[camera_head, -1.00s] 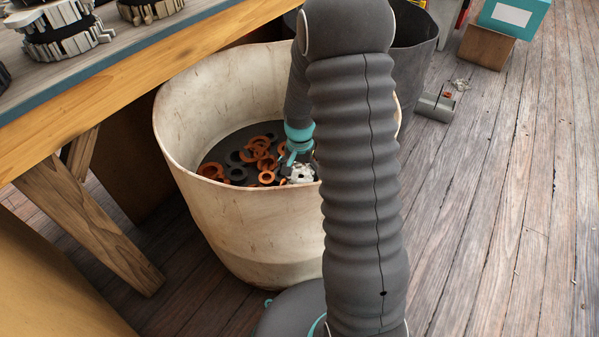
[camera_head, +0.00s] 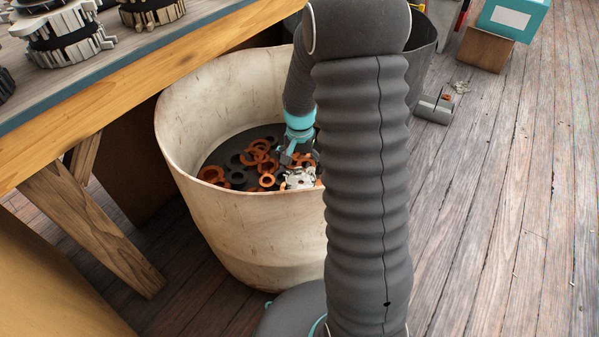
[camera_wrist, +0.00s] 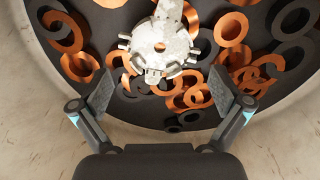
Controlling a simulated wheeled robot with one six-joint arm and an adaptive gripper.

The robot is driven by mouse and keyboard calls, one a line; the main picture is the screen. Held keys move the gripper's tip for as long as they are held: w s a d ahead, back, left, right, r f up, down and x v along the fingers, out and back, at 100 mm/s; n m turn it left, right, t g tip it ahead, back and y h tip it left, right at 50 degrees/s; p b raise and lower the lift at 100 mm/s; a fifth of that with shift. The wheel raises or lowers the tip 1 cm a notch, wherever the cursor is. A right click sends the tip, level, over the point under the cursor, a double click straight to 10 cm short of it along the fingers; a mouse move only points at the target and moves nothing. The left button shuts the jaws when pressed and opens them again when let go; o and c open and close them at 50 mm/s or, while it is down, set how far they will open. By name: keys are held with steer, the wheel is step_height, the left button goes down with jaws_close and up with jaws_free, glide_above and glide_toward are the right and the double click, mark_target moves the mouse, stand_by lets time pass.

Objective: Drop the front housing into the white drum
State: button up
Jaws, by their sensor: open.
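The front housing (camera_wrist: 160,48) is a silvery, notched round piece with a central hole. It lies in the white drum (camera_head: 235,215) among copper and dark rings, and in the head view it (camera_head: 301,180) shows near the drum's front wall, partly behind my arm. My gripper (camera_wrist: 165,92) is open and empty, its two fingers spread wide, with the housing ahead of and between them, apart from both. In the head view my gripper (camera_head: 296,157) hangs inside the drum, just above the housing.
Several copper rings (camera_head: 266,181) and dark rings cover the drum's dark floor. A wooden workbench (camera_head: 120,95) with rotor-like parts (camera_head: 64,45) stands at left. A dark bin (camera_head: 425,60) stands behind the drum. The plank floor at right is mostly clear.

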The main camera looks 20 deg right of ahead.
steer(key=s+a+r+n+t, duration=0.15)
steer(key=s+r, duration=0.25)
steer(key=r, duration=1)
steer(key=s+a+r+n+t, duration=0.1)
steer(key=s+a+r+n, duration=0.1)
steer(key=s, duration=0.4)
steer(key=s+a+r+n+t, duration=0.1)
steer(key=s+a+r+n, duration=0.1)
steer(key=s+r, duration=0.3)
steer(key=s+a+r+n+t, duration=0.2)
steer(key=s+a+r, duration=0.1)
steer(key=s, duration=0.5)
steer(key=shift+s+a+r+n+p, duration=0.15)
steer(key=shift+a+r+n+p, duration=0.15)
steer(key=shift+r, duration=0.2)
steer(key=shift+r, duration=0.1)
